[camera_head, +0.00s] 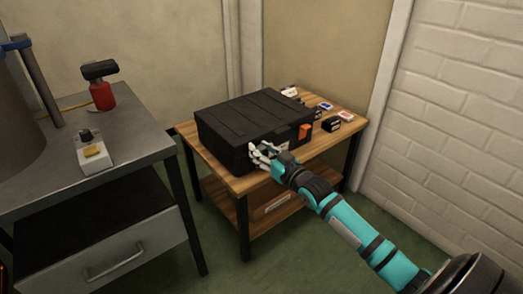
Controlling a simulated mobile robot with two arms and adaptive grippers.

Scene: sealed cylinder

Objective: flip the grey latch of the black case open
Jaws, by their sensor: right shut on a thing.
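The black case (245,113) sits closed on a small wooden table (237,184). An orange part (304,131) shows on the right of the case's front face. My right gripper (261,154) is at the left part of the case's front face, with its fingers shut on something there. The grey latch cannot be made out apart from the pale fingers, which cover that spot. My left gripper is not in view.
Small boxes and cards (331,124) lie on the table right of the case. A metal workbench (130,133) with a red-bodied tool (102,96) and a small white box (93,155) stands at left. A brick wall (460,110) is at right.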

